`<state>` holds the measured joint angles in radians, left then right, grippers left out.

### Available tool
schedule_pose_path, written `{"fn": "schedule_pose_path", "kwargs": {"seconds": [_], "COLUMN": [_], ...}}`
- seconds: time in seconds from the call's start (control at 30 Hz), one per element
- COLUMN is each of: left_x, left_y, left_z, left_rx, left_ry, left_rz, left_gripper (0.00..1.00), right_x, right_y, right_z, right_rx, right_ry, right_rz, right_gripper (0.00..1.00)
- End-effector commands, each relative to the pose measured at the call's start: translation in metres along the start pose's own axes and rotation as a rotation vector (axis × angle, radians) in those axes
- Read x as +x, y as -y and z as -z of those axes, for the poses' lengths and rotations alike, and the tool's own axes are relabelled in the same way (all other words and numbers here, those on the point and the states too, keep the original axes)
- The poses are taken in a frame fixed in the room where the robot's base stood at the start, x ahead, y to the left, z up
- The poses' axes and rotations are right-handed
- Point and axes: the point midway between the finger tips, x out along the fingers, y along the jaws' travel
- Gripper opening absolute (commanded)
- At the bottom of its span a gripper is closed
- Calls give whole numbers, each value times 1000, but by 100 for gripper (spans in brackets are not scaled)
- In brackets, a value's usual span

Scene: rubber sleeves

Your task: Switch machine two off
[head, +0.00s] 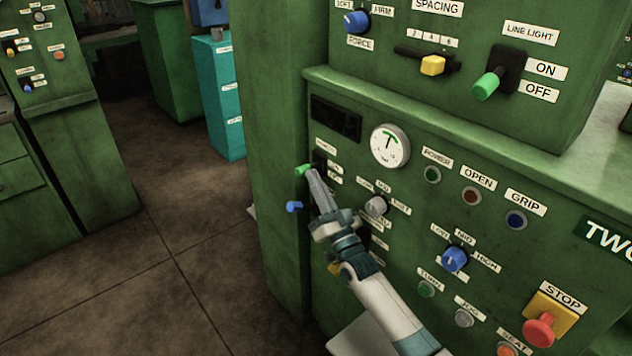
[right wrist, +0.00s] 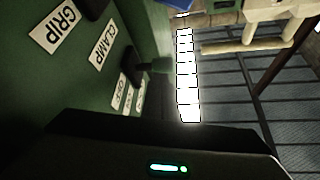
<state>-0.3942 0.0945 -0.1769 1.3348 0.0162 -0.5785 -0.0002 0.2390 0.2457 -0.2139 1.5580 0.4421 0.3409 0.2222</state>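Machine two is the green cabinet whose sign (head: 610,238) reads "TWO" at the right edge of the head view. My right gripper (head: 312,178) points up-left at its front, beside a small green-tipped lever (head: 303,170); I cannot tell whether they touch. In the right wrist view a dark switch with a greenish lever (right wrist: 152,66) sticks out beside a "CLAMP" label (right wrist: 101,43). The fingertips are not clear there. A larger switch with a green lever (head: 487,86) is labelled "LINE LIGHT", "ON" and "OFF". My left gripper is out of view.
A red stop button (head: 540,330) on a yellow plate is at lower right. A round gauge (head: 390,146), a blue knob (head: 454,258) and a blue lever (head: 294,206) surround my right arm. Open floor (head: 150,290) lies to the left, with a teal cabinet (head: 222,100) behind.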

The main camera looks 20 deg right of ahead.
Motion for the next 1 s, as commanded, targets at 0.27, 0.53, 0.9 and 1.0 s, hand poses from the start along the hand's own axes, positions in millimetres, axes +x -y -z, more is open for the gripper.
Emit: {"fn": "schedule_pose_path", "kwargs": {"seconds": [0.27,0.53,0.9,1.0], "left_x": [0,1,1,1], "left_y": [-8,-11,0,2], "left_z": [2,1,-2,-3], "left_rx": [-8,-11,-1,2], "left_ry": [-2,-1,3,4], "left_rz": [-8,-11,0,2], "left_gripper": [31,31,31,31], "right_x": [0,0,0,0], "right_y": [0,0,0,0], "right_z": [-3,-3,-3,-3], "right_rx": [1,1,2,2], "right_ry": [7,7,7,7], "right_rz": [-1,-1,-1,-1], "right_gripper": [0,0,0,0]}}
